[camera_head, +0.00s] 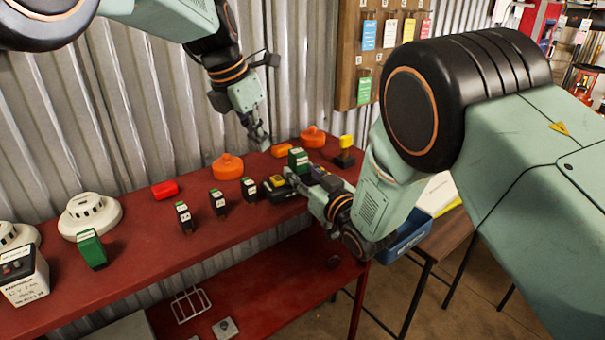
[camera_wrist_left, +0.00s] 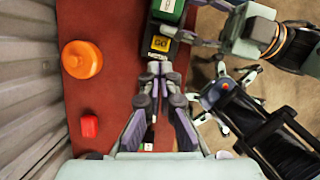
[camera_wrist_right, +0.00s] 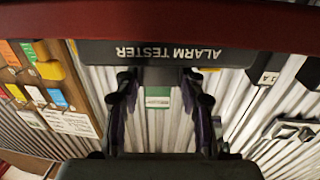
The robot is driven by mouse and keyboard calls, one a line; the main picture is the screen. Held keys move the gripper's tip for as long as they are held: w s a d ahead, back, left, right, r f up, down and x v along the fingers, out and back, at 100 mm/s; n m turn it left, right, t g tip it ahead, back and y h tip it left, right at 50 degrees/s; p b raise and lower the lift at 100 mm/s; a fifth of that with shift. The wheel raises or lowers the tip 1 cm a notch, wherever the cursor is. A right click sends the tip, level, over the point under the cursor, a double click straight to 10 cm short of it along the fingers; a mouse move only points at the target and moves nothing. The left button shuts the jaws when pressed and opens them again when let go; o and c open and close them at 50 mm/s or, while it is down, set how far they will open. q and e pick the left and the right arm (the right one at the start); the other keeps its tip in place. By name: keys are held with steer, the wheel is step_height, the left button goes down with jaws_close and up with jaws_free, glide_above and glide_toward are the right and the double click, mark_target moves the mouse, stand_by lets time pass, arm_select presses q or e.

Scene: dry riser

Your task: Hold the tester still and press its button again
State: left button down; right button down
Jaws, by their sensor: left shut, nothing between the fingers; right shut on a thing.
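The alarm tester (camera_head: 275,187) is a dark unit on the red bench, with a yellow GO button (camera_wrist_left: 160,44) on top. A green block with a white label (camera_head: 299,160) stands at its far end. My right gripper (camera_head: 302,181) is shut on the tester's side; the right wrist view shows the tester's dark lettered face (camera_wrist_right: 165,52) at the fingertips. My left gripper (camera_head: 263,142) is shut and empty above the tester. In the left wrist view its closed tips (camera_wrist_left: 157,68) appear just short of the button; contact is not visible.
Several small dark modules (camera_head: 218,202) stand left of the tester. An orange cap (camera_head: 228,166), a red piece (camera_head: 164,189) and a white detector (camera_head: 90,215) are farther along. A yellow-topped block (camera_head: 346,150) stands right. The corrugated wall (camera_head: 100,120) closes the back.

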mark_target(274, 180)
arm_select(q)
steer(key=n+t+h, duration=0.1)
steer(key=n, duration=0.2)
steer(key=w+d+r+n+t+h, duration=0.1)
steer(key=n, duration=0.2)
steer(key=w+d+n+t+h, duration=0.1)
steer(key=n+t, duration=0.1)
steer(key=n, duration=0.1)
steer(key=shift+d+r+n, duration=0.15)
steer(key=shift+r+n, duration=0.2)
steer(key=shift+n, duration=0.05)
steer(key=shift+f, duration=4.45)
steer(key=shift+f, duration=0.15)
steer(key=shift+f, duration=0.25)
